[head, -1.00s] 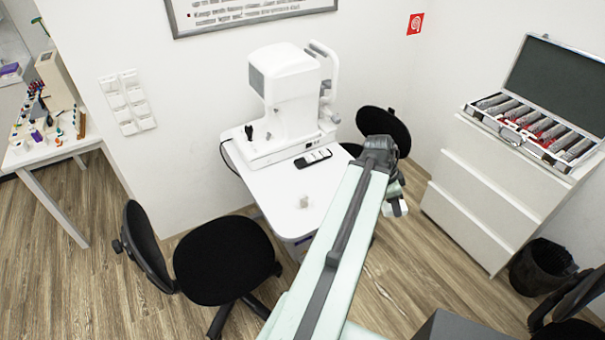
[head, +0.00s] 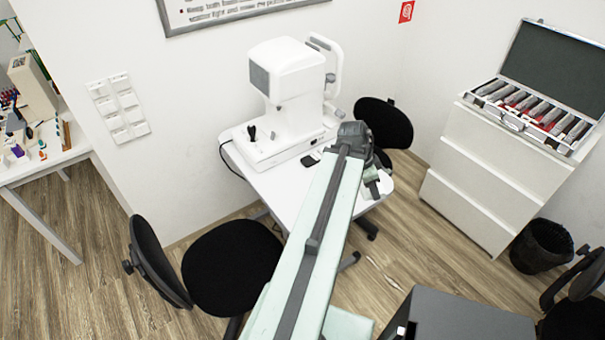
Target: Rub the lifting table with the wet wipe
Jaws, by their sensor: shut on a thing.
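The lifting table (head: 278,188) is the white table in the middle of the head view, with a white eye-test instrument (head: 288,95) standing on it. My arm reaches across the table and hides part of its top. My gripper (head: 373,186) is over the right end of the table, pointing down. It is shut on a small pale thing that looks like the wet wipe, largely hidden by the gripper. I cannot tell whether it touches the tabletop.
A dark remote-like object (head: 310,160) lies by the instrument, partly behind my arm. Black chairs stand left (head: 230,265) and behind right (head: 385,122) of the table. A white drawer cabinet (head: 480,185) with an open lens case (head: 535,115) and a black bin (head: 541,246) are at right.

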